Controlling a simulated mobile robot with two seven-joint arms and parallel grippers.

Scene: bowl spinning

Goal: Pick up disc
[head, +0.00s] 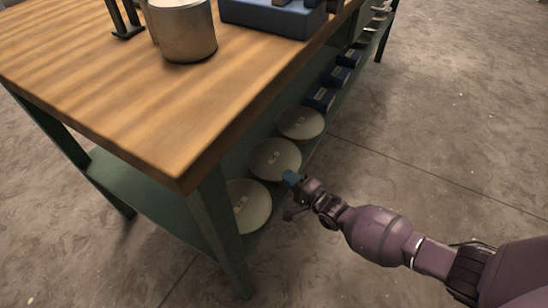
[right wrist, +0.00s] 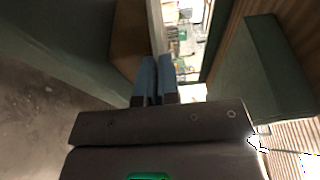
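Three pale round discs lie in a row on the green lower shelf in the head view: a near disc (head: 249,208), a middle disc (head: 274,160) and a far disc (head: 300,123). The table leg covers part of the near disc. My right gripper (head: 291,179) is at the outer right edge of the middle disc; whether it touches is unclear. In the right wrist view its blue fingers (right wrist: 156,80) are close together, with only a narrow gap. I cannot make out a disc between them. My left gripper is not in view.
The wooden tabletop (head: 120,95) overhangs the shelf, with a green leg (head: 216,225) at the near corner. A metal pot (head: 184,28) and a blue box (head: 270,17) stand on top. Several blue bins (head: 320,98) sit farther along the shelf. The floor at right is clear.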

